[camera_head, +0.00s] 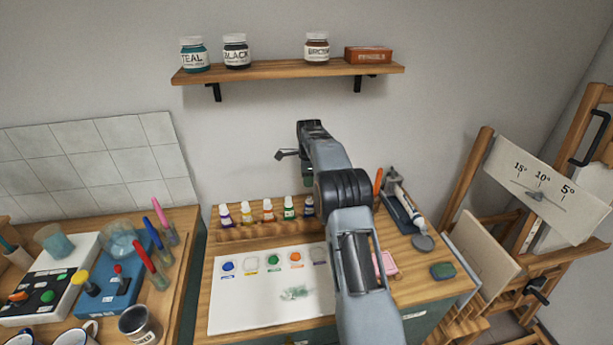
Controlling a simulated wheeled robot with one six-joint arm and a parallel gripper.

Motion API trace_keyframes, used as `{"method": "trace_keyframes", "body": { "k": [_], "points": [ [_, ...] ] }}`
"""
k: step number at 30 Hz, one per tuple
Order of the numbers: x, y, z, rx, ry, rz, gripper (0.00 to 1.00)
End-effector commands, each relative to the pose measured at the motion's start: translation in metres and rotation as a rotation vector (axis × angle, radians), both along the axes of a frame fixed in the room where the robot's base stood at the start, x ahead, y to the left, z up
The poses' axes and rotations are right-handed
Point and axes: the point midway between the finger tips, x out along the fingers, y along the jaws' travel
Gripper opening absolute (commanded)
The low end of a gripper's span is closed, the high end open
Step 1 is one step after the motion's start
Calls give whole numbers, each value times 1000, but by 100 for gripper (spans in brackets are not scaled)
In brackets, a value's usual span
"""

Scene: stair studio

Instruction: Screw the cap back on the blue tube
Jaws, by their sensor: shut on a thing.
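Several small bottles with white caps stand in a wooden rack (275,232): a purple one (225,216), a yellow one (247,213), an orange one (268,211), a green one (289,208) and one more beside my arm (308,205). I cannot pick out a blue tube or a loose cap for certain. The leftmost bottle looks purple to dark blue. My gripper (308,181) hangs above the rack's right end. My arm hides most of its fingers, so what it grips does not show.
A white palette sheet (235,312) with paint dabs lies before the rack. A blue tray (402,219), a grey disc (422,242), a pink block (386,264) and a green block (442,270) lie right. A shelf (285,69) with jars hangs above. An easel (545,205) stands right.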

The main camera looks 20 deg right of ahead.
Motion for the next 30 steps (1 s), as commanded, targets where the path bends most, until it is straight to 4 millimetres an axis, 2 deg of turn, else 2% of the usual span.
{"method": "trace_keyframes", "body": {
  "k": [20, 30],
  "points": [
    [0, 1, -42, 0, 0, 3, 2],
    [0, 1, -52, 0, 0, 2, 2]
  ]
}}
